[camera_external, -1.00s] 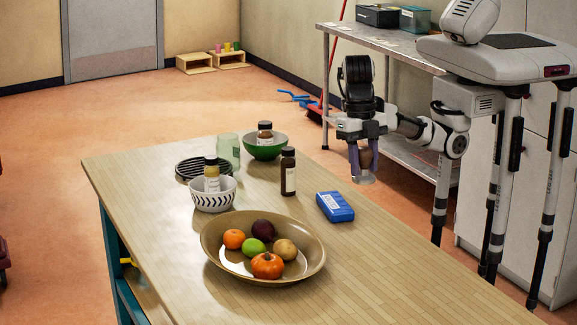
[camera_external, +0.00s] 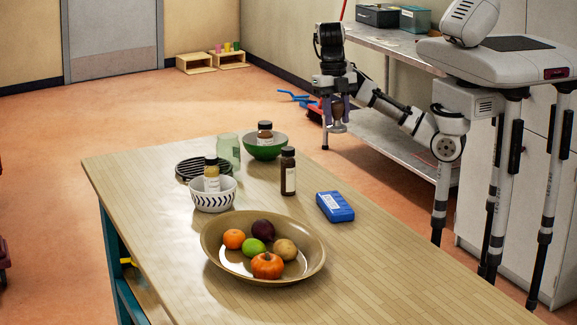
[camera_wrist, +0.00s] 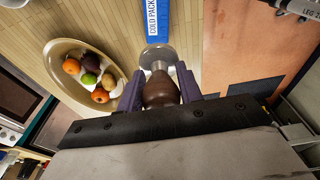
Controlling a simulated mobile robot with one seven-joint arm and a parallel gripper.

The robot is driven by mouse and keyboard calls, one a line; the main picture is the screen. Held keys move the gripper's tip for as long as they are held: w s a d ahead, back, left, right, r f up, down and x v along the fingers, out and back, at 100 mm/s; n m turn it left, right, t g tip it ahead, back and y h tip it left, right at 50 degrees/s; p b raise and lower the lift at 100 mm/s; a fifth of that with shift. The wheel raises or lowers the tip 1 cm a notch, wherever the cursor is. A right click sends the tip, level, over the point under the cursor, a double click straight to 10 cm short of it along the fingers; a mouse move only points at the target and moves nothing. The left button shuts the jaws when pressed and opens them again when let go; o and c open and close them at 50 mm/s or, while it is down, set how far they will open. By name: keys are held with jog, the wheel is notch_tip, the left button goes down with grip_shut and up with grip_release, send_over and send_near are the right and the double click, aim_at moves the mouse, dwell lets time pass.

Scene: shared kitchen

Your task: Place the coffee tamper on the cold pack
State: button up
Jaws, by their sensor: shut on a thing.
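The coffee tamper (camera_external: 338,112) has a brown handle and a round metal base. My gripper (camera_external: 336,108) is shut on its handle and holds it upright in the air, beyond the table's far right edge. In the wrist view the tamper (camera_wrist: 160,88) sits between the two purple fingers (camera_wrist: 159,88), metal base away from the camera. The cold pack (camera_external: 335,207) is a blue block with a white label, lying on the right part of the table.
A wooden table (camera_external: 360,265) carries a fruit bowl (camera_external: 215,258), a dark bottle (camera_external: 288,173), a patterned bowl (camera_external: 212,199), a green bowl (camera_external: 265,150) and a glass jar (camera_external: 228,147). Table around the cold pack is clear. A metal side table (camera_external: 390,42) stands behind my arm.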

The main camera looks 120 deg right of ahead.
notch_tip(320, 180, down, 20)
jog(key=shift+r+b, duration=0.1)
jog(key=shift+b, duration=0.55)
jog(key=o, duration=1.1)
jog(key=shift+o, duration=0.2)
notch_tip(320, 180, up, 12)
jog(key=d, duration=0.2)
